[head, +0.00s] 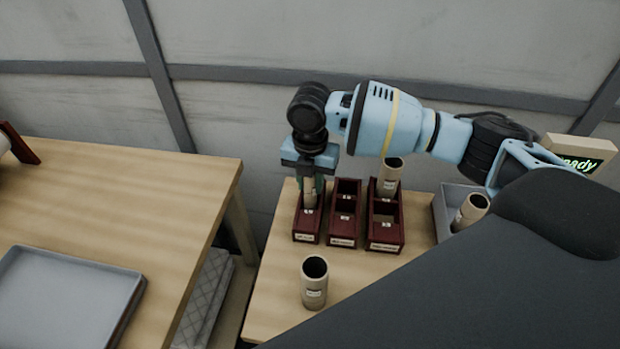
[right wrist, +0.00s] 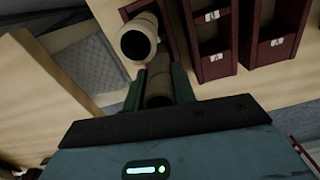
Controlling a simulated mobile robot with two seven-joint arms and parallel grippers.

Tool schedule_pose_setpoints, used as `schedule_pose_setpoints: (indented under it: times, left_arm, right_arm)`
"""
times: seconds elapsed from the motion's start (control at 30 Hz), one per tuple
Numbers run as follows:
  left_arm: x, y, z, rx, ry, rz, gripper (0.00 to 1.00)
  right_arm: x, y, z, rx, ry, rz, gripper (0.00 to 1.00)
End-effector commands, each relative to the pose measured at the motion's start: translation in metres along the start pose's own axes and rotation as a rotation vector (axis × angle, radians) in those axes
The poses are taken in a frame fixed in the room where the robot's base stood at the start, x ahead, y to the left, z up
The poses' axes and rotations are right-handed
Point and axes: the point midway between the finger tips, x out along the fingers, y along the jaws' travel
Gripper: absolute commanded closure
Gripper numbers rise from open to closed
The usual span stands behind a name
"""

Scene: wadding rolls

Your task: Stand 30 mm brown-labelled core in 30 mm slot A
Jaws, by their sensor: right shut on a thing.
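My right gripper (head: 311,183) points down over the left dark-red rack (head: 306,228) and is shut on a tan core (head: 309,194). The held core is upright, with its lower part at the rack; I cannot tell whether it rests on the slot floor. In the right wrist view the held core (right wrist: 158,88) shows between the fingers, partly hidden. Another tan core (right wrist: 138,42) shows just beyond it with its open end visible. My left gripper is not in view.
A middle rack (head: 342,230) and a right rack (head: 384,236) stand alongside; a core (head: 391,172) stands in the right one. A loose core (head: 314,285) stands upright in front. A grey bin (head: 444,216) holds a tilted core (head: 472,208). A tray (head: 70,300) lies on the left table.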

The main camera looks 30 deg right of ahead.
Motion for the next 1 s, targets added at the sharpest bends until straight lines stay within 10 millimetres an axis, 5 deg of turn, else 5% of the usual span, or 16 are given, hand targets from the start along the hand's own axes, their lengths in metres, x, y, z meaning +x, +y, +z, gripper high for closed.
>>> schedule_pose_setpoints:
  times: [0.17, 0.2, 0.37, 0.67, 1.0]
  left_arm:
    - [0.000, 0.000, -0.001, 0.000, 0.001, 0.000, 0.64]
    - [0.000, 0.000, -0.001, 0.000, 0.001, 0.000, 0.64]
    - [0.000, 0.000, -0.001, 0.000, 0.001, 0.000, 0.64]
    - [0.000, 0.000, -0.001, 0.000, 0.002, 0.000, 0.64]
    - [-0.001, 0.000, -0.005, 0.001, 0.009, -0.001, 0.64]
  right_arm:
    - [0.000, 0.000, 0.000, 0.000, 0.000, 0.000, 0.95]
    - [0.000, 0.000, 0.000, 0.000, 0.000, 0.000, 0.68]
    - [0.000, 0.000, 0.000, 0.000, 0.000, 0.000, 0.48]
    - [-0.002, 0.000, 0.000, 0.000, -0.001, 0.001, 0.48]
    - [-0.049, 0.001, 0.001, 0.000, -0.003, 0.003, 0.48]
